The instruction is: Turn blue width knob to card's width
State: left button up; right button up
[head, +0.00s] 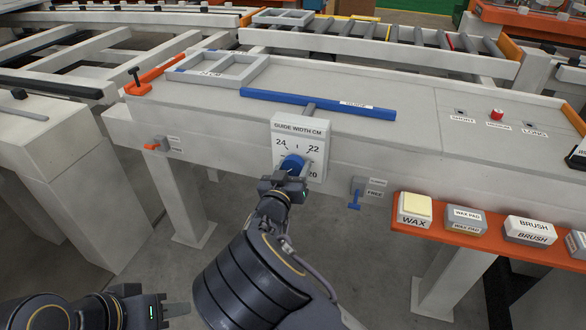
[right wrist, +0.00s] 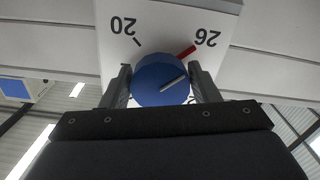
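The blue width knob (head: 292,165) sits on the white "GUIDE WIDTH CM" dial plate (head: 312,135) on the table's front. The head view shows 24, 22 and 20 on the plate. My right gripper (head: 284,182) has its fingers on both sides of the knob, seemingly touching it. In the right wrist view, the knob (right wrist: 158,82) has a white line pointing right and slightly up, a little below the red tick (right wrist: 187,51) by the 26. A small card (head: 212,74) shows at the pale frame; its text is hard to read. My left gripper (head: 178,310) is low at left, fingers unclear.
A blue guide bar (head: 318,104) lies on the table above the dial. A blue lever marked FREE (head: 355,192) hangs right of the dial. An orange shelf (head: 470,238) holds wax and brush blocks at right. An orange lever (head: 152,147) is at left.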

jog(key=c, duration=0.5)
jog(key=shift+m, duration=0.3)
jog(key=m+b, duration=0.2)
jog(key=m, duration=0.1)
jog(key=shift+f+b, duration=0.15)
jog(key=shift+b, duration=0.25)
jog(key=m+b, duration=0.3)
jog(key=m, duration=0.2)
jog(key=shift+a, duration=0.1)
jog(key=m+b, duration=0.5)
jog(key=shift+a+r+m+b, duration=0.1)
jog(key=shift+r+m+b, duration=0.05)
jog(key=shift+m+b, duration=0.8)
jog(key=shift+a+r+m+b, duration=0.1)
jog(key=shift+m+b, duration=0.6)
jog(key=shift+m, duration=0.45)
